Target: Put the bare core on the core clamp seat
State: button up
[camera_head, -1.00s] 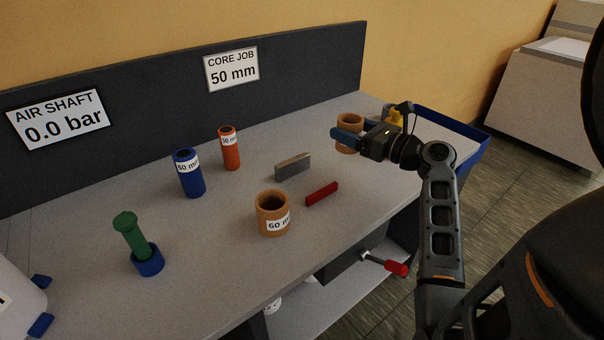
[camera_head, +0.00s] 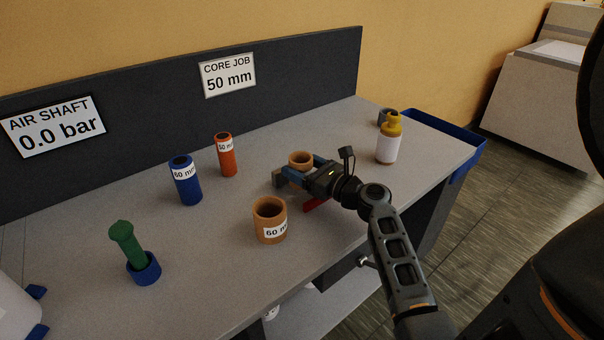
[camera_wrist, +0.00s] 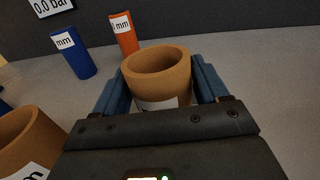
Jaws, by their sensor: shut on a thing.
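My gripper (camera_head: 300,174) is shut on a brown cardboard core (camera_head: 301,157). In the wrist view the core (camera_wrist: 158,66) stands upright between the two blue fingers, with a white label whose print is hidden. The clamp seat appears to be the place between a grey block (camera_head: 279,181) and a red bar (camera_head: 315,206) on the bench. The held core and gripper are over this place and cover much of it. I cannot tell whether the core touches the bench.
A wider brown core (camera_head: 269,222) labelled 60 stands close by at front left. A blue cylinder (camera_head: 185,181) and an orange cylinder (camera_head: 227,156) stand behind. A green plug sits in a blue ring (camera_head: 145,267). A yellow-topped bottle (camera_head: 387,145) and blue bin (camera_head: 470,155) are right.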

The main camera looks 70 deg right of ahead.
jog(key=shift+f, duration=1)
jog(key=shift+f, duration=0.1)
jog(key=o, duration=1.1)
jog(key=shift+r, duration=0.2)
jog(key=b+v, duration=0.1)
jog(key=v, duration=1.1)
jog(key=shift+b, duration=0.3)
